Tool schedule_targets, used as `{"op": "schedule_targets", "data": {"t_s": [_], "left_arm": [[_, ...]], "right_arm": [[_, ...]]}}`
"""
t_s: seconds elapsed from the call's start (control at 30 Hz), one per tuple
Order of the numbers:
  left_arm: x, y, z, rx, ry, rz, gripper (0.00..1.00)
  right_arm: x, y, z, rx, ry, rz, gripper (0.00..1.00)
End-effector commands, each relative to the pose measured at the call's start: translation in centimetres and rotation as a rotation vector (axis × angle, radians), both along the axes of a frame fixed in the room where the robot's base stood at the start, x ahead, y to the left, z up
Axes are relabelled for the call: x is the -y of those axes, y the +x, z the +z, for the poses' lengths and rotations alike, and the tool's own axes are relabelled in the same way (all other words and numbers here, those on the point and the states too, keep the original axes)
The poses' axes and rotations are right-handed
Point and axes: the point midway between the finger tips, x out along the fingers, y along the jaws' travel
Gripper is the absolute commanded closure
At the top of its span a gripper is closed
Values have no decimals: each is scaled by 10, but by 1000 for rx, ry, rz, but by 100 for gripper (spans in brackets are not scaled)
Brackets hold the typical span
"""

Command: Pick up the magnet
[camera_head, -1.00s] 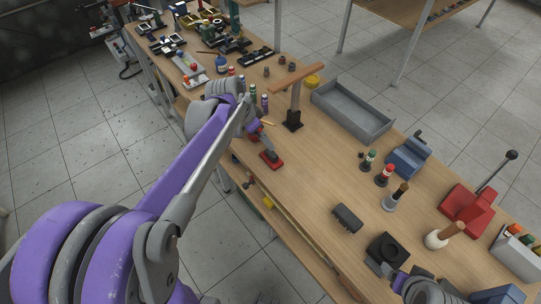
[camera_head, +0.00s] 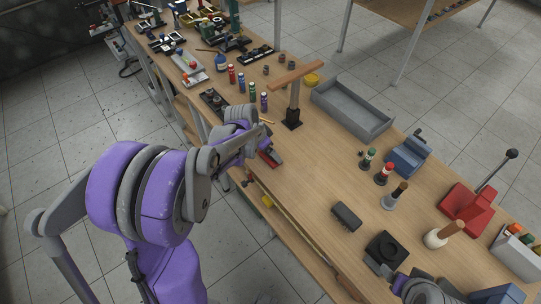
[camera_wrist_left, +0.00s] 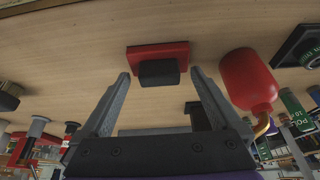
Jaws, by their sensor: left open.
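A red block with a dark block on its near face (camera_wrist_left: 158,73), which looks like the magnet, sits on the wooden table in the left wrist view. In the head view its red part (camera_head: 272,157) shows near the table's front edge, partly hidden by my left arm. My left gripper (camera_wrist_left: 160,82) is open, with one finger on each side of the dark block. I cannot tell whether the fingers touch it. My right arm shows at the bottom right of the head view, and its jaws cannot be made out.
A wooden T-shaped post (camera_head: 294,95), a grey tray (camera_head: 352,112) and several small bottles stand farther back. Bare tabletop lies right of the red block.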

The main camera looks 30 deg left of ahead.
Motion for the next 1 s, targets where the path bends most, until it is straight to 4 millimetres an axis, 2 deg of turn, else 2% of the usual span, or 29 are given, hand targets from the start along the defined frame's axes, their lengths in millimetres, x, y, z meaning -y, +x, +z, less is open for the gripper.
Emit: {"op": "schedule_targets", "data": {"t_s": [0.17, 0.7, 1.0], "left_arm": [[0, 0, 0, 0, 0, 0, 3], [0, 0, 1, 0, 0, 0, 100], [0, 0, 2, 1, 0, 0, 100]], "right_arm": [[0, 0, 0, 0, 0, 0, 20], [0, 0, 0, 0, 0, 0, 20], [0, 0, 0, 0, 0, 0, 20]]}}
